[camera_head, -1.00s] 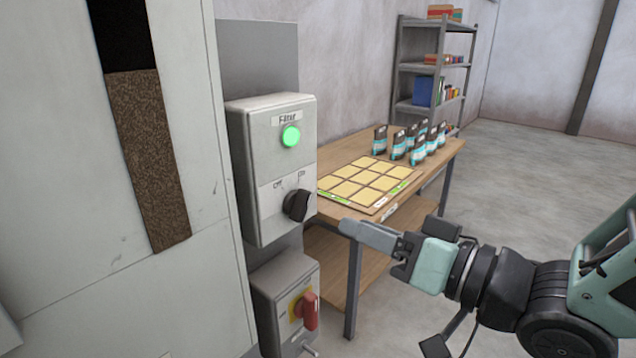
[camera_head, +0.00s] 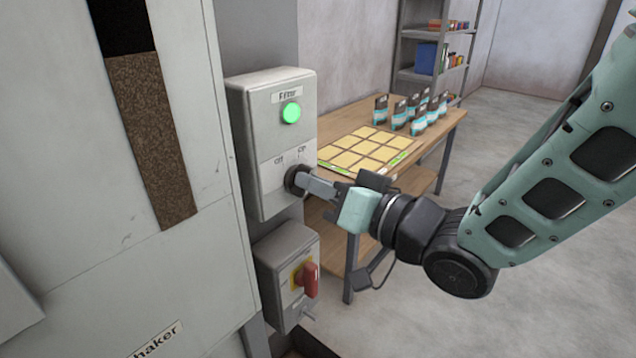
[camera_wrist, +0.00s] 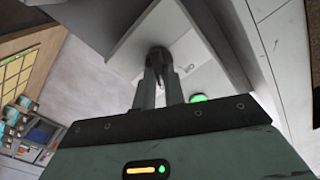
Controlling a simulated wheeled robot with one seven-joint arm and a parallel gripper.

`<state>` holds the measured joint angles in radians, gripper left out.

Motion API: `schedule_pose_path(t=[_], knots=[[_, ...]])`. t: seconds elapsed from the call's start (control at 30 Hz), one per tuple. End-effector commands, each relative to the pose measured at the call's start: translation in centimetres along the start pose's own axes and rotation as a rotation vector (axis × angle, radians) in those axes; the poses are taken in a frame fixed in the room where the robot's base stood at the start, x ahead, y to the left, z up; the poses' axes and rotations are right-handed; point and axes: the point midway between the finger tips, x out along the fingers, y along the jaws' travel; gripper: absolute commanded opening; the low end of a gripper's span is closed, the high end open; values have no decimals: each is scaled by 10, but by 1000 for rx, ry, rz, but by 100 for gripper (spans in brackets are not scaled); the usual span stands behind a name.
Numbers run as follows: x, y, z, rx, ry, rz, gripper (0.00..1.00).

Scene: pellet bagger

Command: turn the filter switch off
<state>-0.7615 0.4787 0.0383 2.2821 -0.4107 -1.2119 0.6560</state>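The filter switch (camera_head: 292,180) is a black rotary knob on the grey filter box (camera_head: 262,140), below the "Off" and "On" marks. The green lamp (camera_head: 291,113) above it is lit. My gripper (camera_head: 303,183) is at the knob, its fingertips touching or very near it, and covers part of it. In the wrist view the fingers (camera_wrist: 160,72) lie close together with the dark knob (camera_wrist: 158,54) at their tips. I cannot tell whether they are closed tight on it. The knob's handle is hidden, so its setting is not readable here.
A second grey box (camera_head: 284,262) with a red handle (camera_head: 309,279) on yellow hangs just below. A wooden table (camera_head: 440,137) with a yellow-squared board (camera_head: 368,150) and several bags (camera_head: 419,123) stands behind. Open floor lies to the right.

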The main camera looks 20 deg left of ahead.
Motion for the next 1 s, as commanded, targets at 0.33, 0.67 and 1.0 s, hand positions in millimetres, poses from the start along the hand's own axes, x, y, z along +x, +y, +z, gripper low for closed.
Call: schedule_pose_path(t=[0.33, 0.67, 1.0], knots=[[0, 1, 1, -26, 2, 0, 0], [0, 2, 4, -219, 5, 0, 0], [0, 2, 5, -539, 7, 1, 0]])
